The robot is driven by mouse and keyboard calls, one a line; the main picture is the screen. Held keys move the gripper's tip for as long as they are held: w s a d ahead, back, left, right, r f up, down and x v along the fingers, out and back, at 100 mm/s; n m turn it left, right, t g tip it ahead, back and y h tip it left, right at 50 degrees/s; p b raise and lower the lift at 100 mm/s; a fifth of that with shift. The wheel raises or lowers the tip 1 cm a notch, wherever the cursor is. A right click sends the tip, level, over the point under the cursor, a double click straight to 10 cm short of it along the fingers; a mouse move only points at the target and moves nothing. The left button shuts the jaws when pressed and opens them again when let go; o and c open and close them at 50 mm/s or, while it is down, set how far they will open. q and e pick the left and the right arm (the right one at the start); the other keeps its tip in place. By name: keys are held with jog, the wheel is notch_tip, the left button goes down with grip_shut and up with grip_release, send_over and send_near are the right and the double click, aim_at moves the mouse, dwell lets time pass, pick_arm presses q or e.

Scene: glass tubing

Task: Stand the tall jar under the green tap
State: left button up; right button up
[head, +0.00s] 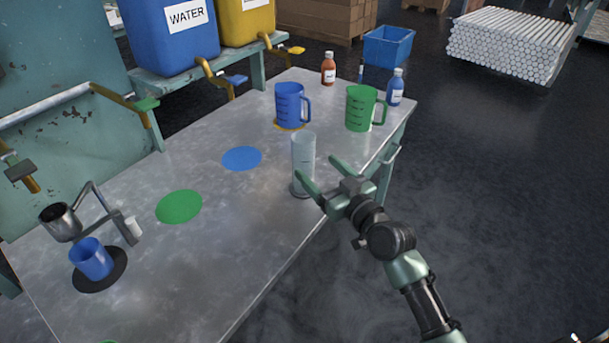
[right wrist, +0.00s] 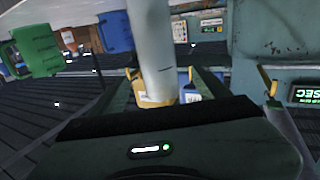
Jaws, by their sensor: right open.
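The tall jar (head: 303,150) is a clear glass cylinder standing upright near the front edge of the metal table. In the right wrist view the jar (right wrist: 153,45) shows between the fingers. My right gripper (head: 315,167) is open, its fingers reaching toward the jar from the right, low on its side. I cannot tell whether they touch it. The green tap (head: 147,104) is on a pipe at the table's back left. A green disc (head: 179,206) lies on the table in front of it. My left gripper is not in view.
A blue jug (head: 289,104) and a green jug (head: 359,109) stand behind the jar, with bottles (head: 395,88) at the far end. A blue disc (head: 241,158) lies left of the jar.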

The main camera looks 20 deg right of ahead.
aim_at(310, 157)
jog(key=x, duration=0.5)
jog(key=p+x, duration=0.1)
jog(key=x, duration=0.1)
jog(key=shift+w+r, duration=0.3)
jog(key=shift+w, duration=0.1)
grip_shut()
